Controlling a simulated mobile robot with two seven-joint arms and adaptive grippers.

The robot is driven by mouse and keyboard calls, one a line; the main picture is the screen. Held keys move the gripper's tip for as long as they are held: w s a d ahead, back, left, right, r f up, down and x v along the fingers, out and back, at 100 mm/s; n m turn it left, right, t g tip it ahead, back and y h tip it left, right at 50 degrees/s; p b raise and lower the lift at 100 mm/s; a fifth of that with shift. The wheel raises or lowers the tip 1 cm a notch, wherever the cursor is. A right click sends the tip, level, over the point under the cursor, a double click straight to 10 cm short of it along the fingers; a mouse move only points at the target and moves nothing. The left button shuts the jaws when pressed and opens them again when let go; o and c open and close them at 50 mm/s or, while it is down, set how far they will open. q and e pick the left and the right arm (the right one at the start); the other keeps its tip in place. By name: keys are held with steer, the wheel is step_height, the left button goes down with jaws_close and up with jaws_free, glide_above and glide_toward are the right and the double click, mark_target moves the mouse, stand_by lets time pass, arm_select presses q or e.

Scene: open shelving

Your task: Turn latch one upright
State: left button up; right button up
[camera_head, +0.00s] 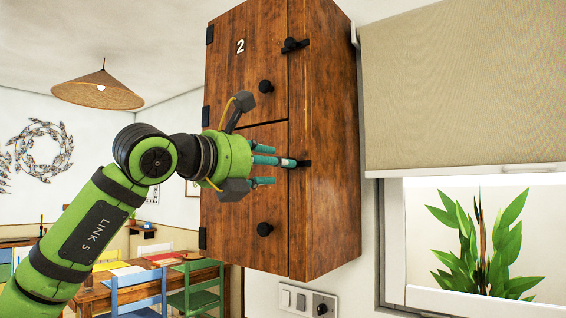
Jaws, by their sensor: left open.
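A wooden wall cabinet (325,215) has an upper door (240,75) marked 2 and a lower door (250,250) whose number, if any, is hidden behind my gripper. The black latch (304,163) of the lower door lies at the door's right edge. Only its right end shows, and it looks horizontal. My left gripper (276,164) is open, with its teal fingers pointing right at this latch. One fingertip overlaps the latch in the picture; I cannot tell whether they touch. The upper latch (294,46) lies roughly horizontal. My right gripper is not in view.
Round black knobs stick out from the upper door (265,86) and lower door (264,229). A window with a blind (460,90) and a plant (482,245) is at right. A switch panel (306,301) is below. A table and chairs (190,285) stand behind at lower left.

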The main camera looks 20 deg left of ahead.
arm_select(q)
steer(key=w+r+y+p, duration=0.1)
steer(key=w+p, duration=0.3)
steer(key=w, duration=0.2)
steer(key=shift+w+d+n+t, duration=0.2)
steer(key=shift+d+n+t, duration=0.1)
jaws_close()
